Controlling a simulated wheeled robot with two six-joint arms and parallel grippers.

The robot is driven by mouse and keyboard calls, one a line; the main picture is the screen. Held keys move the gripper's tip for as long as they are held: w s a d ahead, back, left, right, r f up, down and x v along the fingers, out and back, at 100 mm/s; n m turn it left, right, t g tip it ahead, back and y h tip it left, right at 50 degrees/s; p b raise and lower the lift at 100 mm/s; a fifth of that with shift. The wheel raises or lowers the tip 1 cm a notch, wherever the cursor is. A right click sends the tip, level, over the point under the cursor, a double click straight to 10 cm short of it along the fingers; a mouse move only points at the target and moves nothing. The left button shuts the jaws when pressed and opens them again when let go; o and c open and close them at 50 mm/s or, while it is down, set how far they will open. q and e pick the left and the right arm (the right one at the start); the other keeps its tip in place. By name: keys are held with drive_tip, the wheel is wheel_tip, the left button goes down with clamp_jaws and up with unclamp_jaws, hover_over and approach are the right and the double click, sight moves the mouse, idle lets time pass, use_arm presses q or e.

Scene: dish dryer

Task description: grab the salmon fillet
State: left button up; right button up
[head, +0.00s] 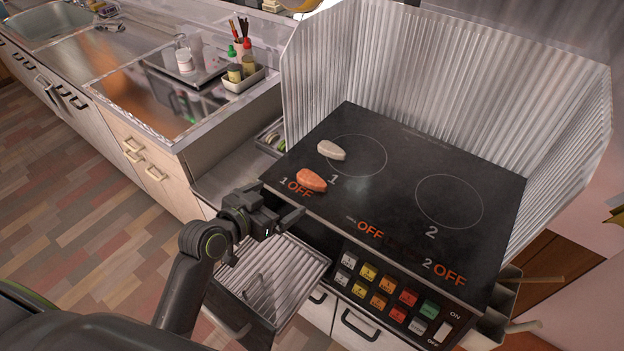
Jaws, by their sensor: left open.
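The salmon fillet (311,181) is an orange-pink piece lying flat on the black cooktop (400,190), near its front left edge beside the "1 OFF" marking. My left gripper (288,208) is open and empty at the cooktop's front left edge. It is in front of the salmon and a little to its left, apart from it. My right gripper is not in view.
A corrugated metal guard (420,70) stands behind and beside the cooktop. Control buttons (385,295) line its front. A ridged tray (275,275) sits below my left gripper. Bottles in a white holder (243,78) stand on the left counter. Burner 2 is clear.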

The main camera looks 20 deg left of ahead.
sight(308, 183)
use_arm(q)
drive_tip(key=x, duration=0.6)
drive_tip(key=shift+d+p+x, duration=0.2)
drive_tip(key=shift+p+x, duration=0.1)
drive_tip(key=shift+x, duration=1.05)
drive_tip(key=shift+d+p+x, duration=0.15)
drive_tip(key=shift+p+x, duration=0.15)
drive_tip(key=shift+x, duration=1.05)
drive_tip(key=shift+s, duration=0.1)
drive_tip(key=shift+r, duration=0.1)
drive_tip(key=c, duration=1)
